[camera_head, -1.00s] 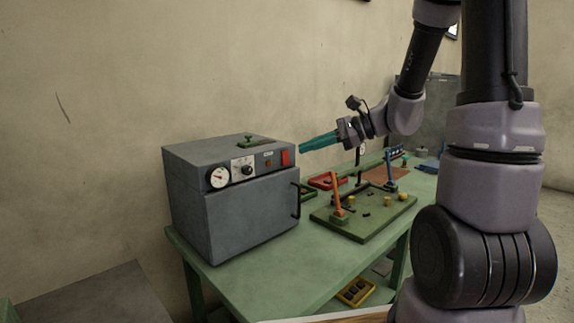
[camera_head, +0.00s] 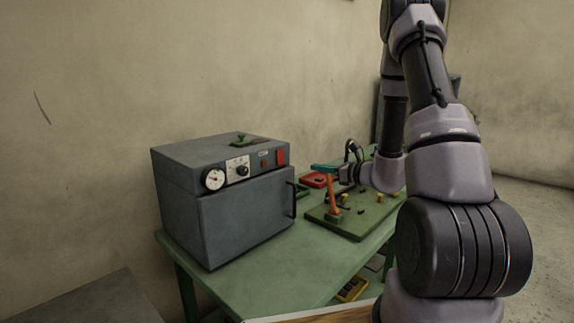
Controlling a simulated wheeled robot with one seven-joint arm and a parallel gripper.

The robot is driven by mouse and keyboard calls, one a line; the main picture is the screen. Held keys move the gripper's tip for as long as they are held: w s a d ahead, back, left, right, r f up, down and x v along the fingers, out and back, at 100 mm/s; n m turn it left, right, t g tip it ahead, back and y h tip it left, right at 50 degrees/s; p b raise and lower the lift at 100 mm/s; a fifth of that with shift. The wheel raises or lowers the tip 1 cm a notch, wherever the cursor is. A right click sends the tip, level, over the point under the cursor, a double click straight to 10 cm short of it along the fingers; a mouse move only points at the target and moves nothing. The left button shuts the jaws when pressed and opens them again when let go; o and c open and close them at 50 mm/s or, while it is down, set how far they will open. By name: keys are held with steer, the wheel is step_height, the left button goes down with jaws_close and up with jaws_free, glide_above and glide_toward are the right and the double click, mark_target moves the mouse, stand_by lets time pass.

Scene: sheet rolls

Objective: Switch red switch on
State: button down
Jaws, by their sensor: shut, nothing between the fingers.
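The red switch (camera_head: 281,157) is on the upper right of the front panel of a grey box-shaped oven (camera_head: 245,215). Its tilt is too small to read. My gripper (camera_head: 314,167) has teal fingers that are shut and empty. It is to the right of the red switch, apart from it and a little lower in the picture, in front of a red tray and near the top of an orange upright lever. My arm comes in from the right and hides part of the table.
The oven has a dial gauge (camera_head: 214,179), a knob (camera_head: 242,171) and a door handle (camera_head: 292,200). It stands on a green table (camera_head: 270,272). A green board (camera_head: 350,227) with an orange lever (camera_head: 333,190) and a red tray (camera_head: 313,180) lie to its right.

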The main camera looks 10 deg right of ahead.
mark_target(281, 163)
steer(key=x, duration=1.4)
